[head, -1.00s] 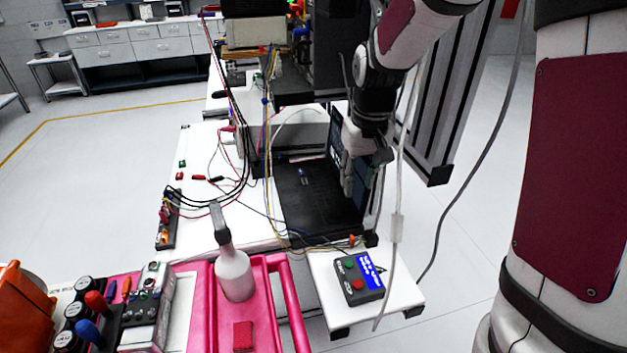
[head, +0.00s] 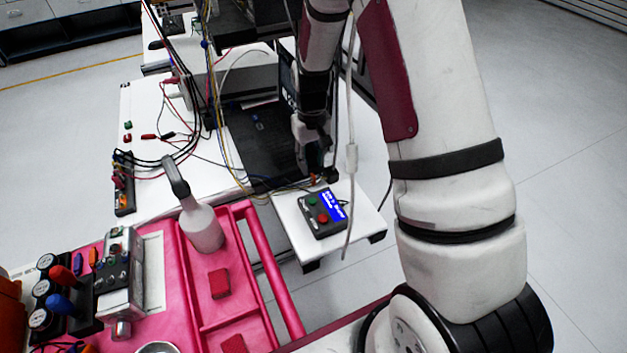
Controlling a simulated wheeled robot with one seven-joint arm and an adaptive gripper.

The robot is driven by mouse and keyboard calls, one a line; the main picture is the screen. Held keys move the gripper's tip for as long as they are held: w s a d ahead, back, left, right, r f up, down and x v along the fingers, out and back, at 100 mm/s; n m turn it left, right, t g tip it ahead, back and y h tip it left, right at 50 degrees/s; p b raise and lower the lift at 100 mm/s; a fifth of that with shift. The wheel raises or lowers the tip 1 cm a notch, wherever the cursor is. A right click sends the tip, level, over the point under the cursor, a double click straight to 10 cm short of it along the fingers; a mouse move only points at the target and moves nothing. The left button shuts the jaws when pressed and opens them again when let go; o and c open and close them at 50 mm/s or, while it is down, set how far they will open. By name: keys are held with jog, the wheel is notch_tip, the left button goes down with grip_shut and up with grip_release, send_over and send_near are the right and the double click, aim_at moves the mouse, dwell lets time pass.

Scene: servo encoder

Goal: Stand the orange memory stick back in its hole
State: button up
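A small orange piece (head: 313,180), which may be the orange memory stick, shows just under my gripper (head: 316,174), by the back edge of the small white stand (head: 345,228). It is too small to tell whether it lies, stands or is held. My gripper points down there, behind the grey button box with the blue screen (head: 324,213). The fingers are dark and small, so I cannot tell whether they are shut. I cannot make out the hole. Another orange upright piece (head: 93,257) stands on the pink cart, beside the red and blue handles.
A white cable (head: 351,160) hangs close to my gripper. Loose wires (head: 190,150) cross the white bench (head: 150,105) and black mat (head: 262,145).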

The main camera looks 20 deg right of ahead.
aim_at(313, 175)
jog(key=shift+w+d+f+p, duration=0.15)
jog(key=shift+f+p, duration=0.35)
jog(key=shift+f, duration=2.2)
jog(key=shift+d, duration=0.1)
grip_shut()
